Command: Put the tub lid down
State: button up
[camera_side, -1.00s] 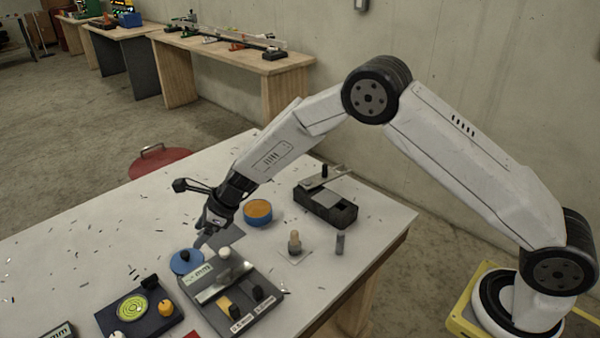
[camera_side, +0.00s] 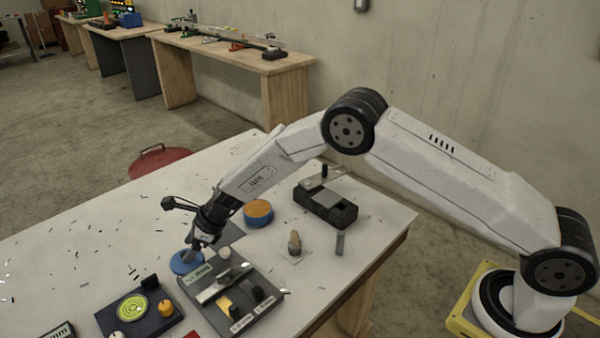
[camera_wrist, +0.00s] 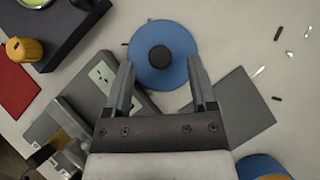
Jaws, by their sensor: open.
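The tub lid (camera_wrist: 180,40) is a blue disc with a dark round knob, lying on the white table. In the side view the lid (camera_side: 181,265) shows only in part, as my gripper covers some of it. In the wrist view my open gripper (camera_wrist: 160,75) has its two fingers apart at the near edge of the lid, with the knob ahead between their lines. Nothing is between the fingers. The blue tub (camera_side: 258,213) with orange contents stands open farther back on the table; its rim shows at the lower right of the wrist view (camera_wrist: 250,165).
A grey gauge block with knobs (camera_side: 215,305) stands close beside the lid. A dark tray with a green dial (camera_side: 145,312) is at the front left. A dark box (camera_side: 325,208) stands at the back right. A flat grey plate (camera_wrist: 240,105) lies near the lid. Small shavings are scattered about.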

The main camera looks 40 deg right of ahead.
jog(key=shift+x, duration=1)
grip_shut()
